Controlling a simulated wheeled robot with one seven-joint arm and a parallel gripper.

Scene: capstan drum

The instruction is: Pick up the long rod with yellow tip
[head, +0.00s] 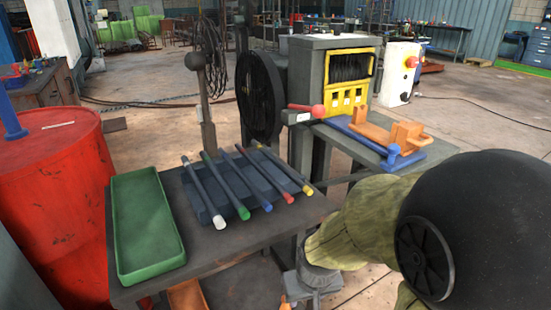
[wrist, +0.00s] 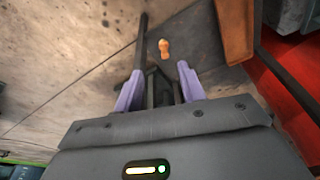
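The rod with the yellow tip (head: 283,170) is the rightmost of several dark rods on a dark rack (head: 208,192) on the table. Its yellow end (head: 308,190) points toward the table's front right. The other rods have white (head: 218,222), green (head: 243,213), blue (head: 266,207) and red (head: 288,198) tips. My gripper (head: 305,298) is low, beside the table's right front edge, apart from the rods and partly cut off by the frame. In the wrist view its two purple fingers (wrist: 160,88) stand apart with nothing held between them. No yellow-tipped rod shows there.
A green tray (head: 150,225) sits on the table's left, beside a red drum (head: 55,180). A machine with a yellow panel (head: 348,95) and a bench with a blue and orange fixture (head: 375,135) stand behind. The wrist view shows floor and a small orange object (wrist: 165,48).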

